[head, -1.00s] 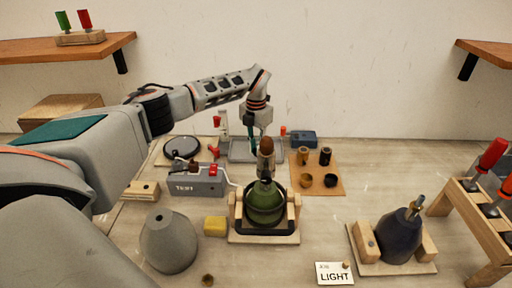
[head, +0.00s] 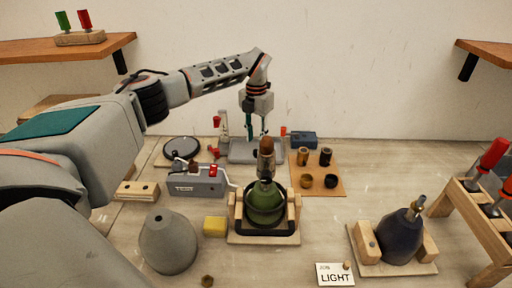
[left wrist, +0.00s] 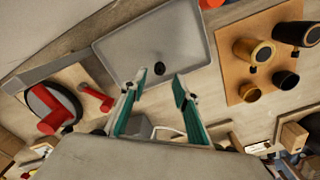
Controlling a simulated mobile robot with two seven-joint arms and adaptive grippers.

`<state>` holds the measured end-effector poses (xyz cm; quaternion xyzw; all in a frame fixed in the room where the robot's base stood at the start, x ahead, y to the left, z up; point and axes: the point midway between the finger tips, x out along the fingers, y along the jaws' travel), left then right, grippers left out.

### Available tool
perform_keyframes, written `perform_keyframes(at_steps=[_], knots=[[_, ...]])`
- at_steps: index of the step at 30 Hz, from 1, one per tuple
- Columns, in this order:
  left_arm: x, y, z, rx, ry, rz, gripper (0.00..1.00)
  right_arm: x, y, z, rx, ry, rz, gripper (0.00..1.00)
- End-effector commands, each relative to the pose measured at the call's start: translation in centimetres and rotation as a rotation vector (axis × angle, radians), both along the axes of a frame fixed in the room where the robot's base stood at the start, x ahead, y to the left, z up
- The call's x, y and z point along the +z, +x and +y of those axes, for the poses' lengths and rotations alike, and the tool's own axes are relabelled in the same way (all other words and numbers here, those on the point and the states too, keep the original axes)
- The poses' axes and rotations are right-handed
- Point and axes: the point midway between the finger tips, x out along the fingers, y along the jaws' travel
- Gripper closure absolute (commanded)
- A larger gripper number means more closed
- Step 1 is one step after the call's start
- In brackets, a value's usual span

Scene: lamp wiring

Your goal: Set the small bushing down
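A small dark piece (left wrist: 159,68), which looks like the small bushing, lies on the grey metal tray (left wrist: 185,35) in the left wrist view. The tray also shows in the head view (head: 240,152), where I cannot make out the dark piece. My left gripper (head: 257,135) is over the tray, pointing down. In the left wrist view its two teal fingers (left wrist: 160,76) are spread with nothing held between them, and the dark piece appears beyond the gap between their tips. My right gripper is not in view.
A tan mat (head: 336,190) with several brass and dark cups lies right of the tray. A green lamp body (head: 264,207) stands in a wooden cradle in front. A grey test box (head: 195,187) and a round dark disc (head: 182,148) are to the left.

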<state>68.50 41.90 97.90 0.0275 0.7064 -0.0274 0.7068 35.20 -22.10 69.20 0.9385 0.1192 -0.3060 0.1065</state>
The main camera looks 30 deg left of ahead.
Motion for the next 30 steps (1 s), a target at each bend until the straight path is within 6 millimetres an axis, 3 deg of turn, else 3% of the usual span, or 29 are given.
perform_keyframes(at_steps=[6,12,30], knots=[[4.4,0.1,0.0,0.0,0.001,-0.002,0.7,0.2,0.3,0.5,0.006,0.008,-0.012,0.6],[6.6,0.0,0.0,0.001,0.0,0.0,0.7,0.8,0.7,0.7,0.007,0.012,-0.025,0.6],[7.1,0.0,0.0,0.0,0.0,0.001,0.7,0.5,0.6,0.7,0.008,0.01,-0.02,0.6]])
